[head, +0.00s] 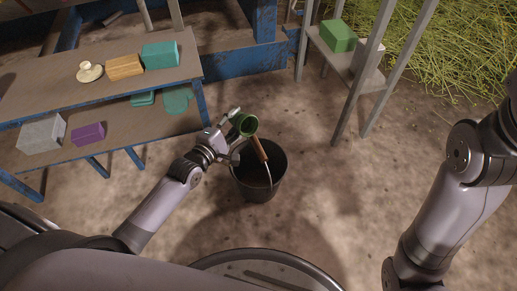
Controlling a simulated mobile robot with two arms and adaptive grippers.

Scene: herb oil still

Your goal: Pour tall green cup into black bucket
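The tall green cup (247,124) is at my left gripper (235,132), which appears shut on it. The cup is tilted, its open end toward the right, above the far rim of the black bucket (259,190). The bucket stands on the ground with its open top facing up. A brown, stick-like piece, possibly the bucket's handle grip, runs from beside the cup down over the bucket's opening. I cannot see any liquid, and the cup's inside is mostly dark. My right arm is at the right edge; its gripper is out of view.
A two-level bench at left holds a teal block (160,55), a wooden block (125,67), a cream round item (90,72), a purple block (88,134) and a grey block (41,135). A rack at upper right holds a green box (338,36). Ground right of the bucket is clear.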

